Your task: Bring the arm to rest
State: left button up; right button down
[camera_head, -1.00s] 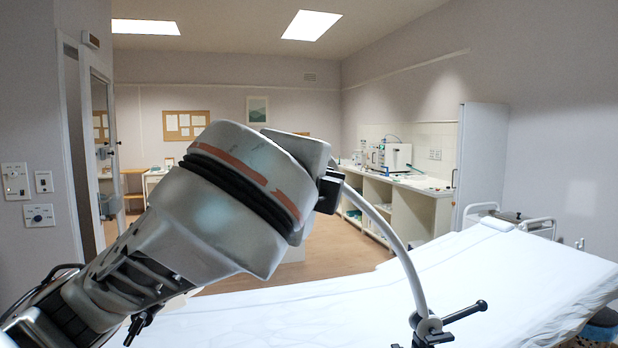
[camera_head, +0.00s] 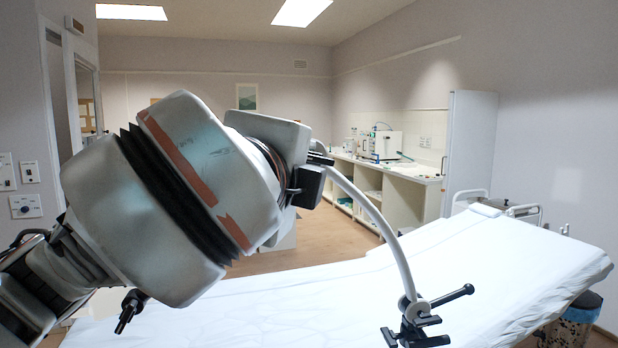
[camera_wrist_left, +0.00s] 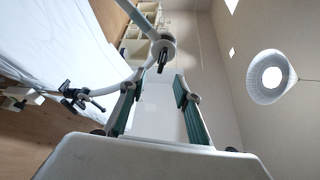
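My left arm (camera_head: 170,190) fills the left and middle of the head view, its large pale joint hiding part of the room. My left gripper (camera_wrist_left: 158,85) shows in the left wrist view with its two teal-padded fingers apart and nothing between them. A pale curved bar (camera_head: 372,210) rises from a black clamp (camera_head: 415,322) at the couch and ends behind a dark block beside my arm. In the left wrist view the bar (camera_wrist_left: 110,88) meets a round joint (camera_wrist_left: 162,46) beyond the fingertips. My right gripper is not in view.
The couch (camera_head: 490,265) with a white sheet spans the front and right. A bin (camera_head: 572,320) stands under its right end. A counter (camera_head: 405,185) and tall white cabinet (camera_head: 470,150) line the back right wall. A ceiling lamp (camera_wrist_left: 268,78) shows overhead.

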pick_arm(q)
jog(key=w+d+f+n+g+h, duration=0.15)
jog(key=f+n, duration=0.25)
jog(key=f, duration=1)
jog(key=w+f+n+g+h, duration=0.2)
jog(key=w+f+n+g, duration=0.15)
jog(key=f, duration=1.15)
jog(key=w+d+f+n+g+h, duration=0.15)
jog(key=f+n, duration=0.25)
jog(key=f, duration=1)
jog(key=s+a+f+n+y, duration=0.1)
jog(key=s+a+f+n, duration=0.15)
jog(key=a+f, duration=0.45)
jog(key=s+a+f+n+y, duration=0.1)
jog(key=s+a+f+n, duration=0.15)
jog(key=f, duration=0.85)
jog(key=s+a+f+y, duration=0.1)
jog(key=s+a+f, duration=0.3)
jog(key=s+f, duration=0.2)
jog(key=s+a+f+y, duration=0.1)
jog(key=s+a+f, duration=0.4)
jog(key=s, duration=0.5)
jog(key=shift+s+f+n+t, duration=0.25)
jog(key=shift+f+n+t, duration=0.1)
jog(key=shift+f, duration=0.4)
